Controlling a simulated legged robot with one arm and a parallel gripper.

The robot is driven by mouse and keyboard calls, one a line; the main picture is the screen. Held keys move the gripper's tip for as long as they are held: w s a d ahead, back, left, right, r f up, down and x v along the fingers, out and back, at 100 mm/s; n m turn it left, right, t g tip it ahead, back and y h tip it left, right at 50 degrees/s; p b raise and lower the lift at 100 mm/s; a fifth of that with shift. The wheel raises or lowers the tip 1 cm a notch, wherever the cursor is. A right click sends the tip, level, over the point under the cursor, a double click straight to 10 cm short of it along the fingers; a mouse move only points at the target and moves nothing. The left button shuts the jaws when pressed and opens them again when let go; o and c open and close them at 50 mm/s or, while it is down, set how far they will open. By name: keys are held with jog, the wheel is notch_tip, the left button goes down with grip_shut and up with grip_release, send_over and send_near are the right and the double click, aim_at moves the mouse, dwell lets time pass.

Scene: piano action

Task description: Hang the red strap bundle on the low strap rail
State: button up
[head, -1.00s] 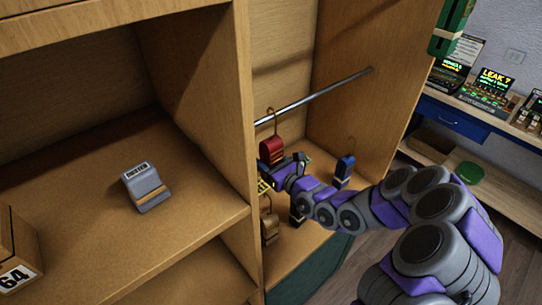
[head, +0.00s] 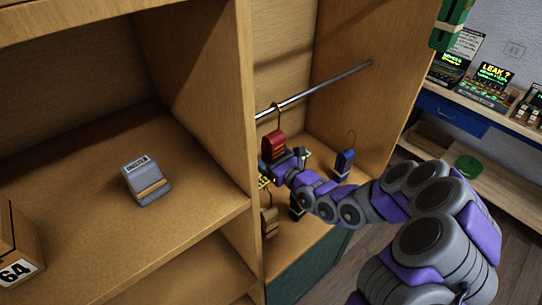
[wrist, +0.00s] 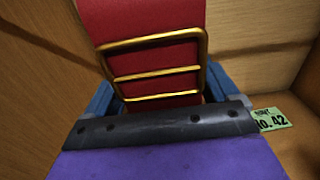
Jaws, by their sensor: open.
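The red strap bundle (head: 273,147) is upright in the right compartment, its wire hook at the metal strap rail (head: 315,88). The hook appears to be over the rail, but I cannot tell whether the rail bears its weight. My gripper (head: 282,166) is open at the bundle's lower part. In the wrist view, the red strap (wrist: 150,22) with its gold buckle (wrist: 155,73) fills the space between my blue fingers. The fingertips are mostly hidden behind the bundle.
A blue bundle (head: 344,163), a tan bundle (head: 269,222) and a dark bundle (head: 297,209) are low in the same compartment. A wooden divider (head: 243,100) stands close on the left. A grey box (head: 147,182) sits on the left shelf.

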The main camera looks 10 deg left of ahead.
jog(key=shift+s+d, duration=0.2)
jog(key=shift+d, duration=0.4)
jog(key=p+v, duration=1)
jog(key=v, duration=0.6)
jog(key=shift+s, duration=0.2)
jog(key=shift+f, duration=0.1)
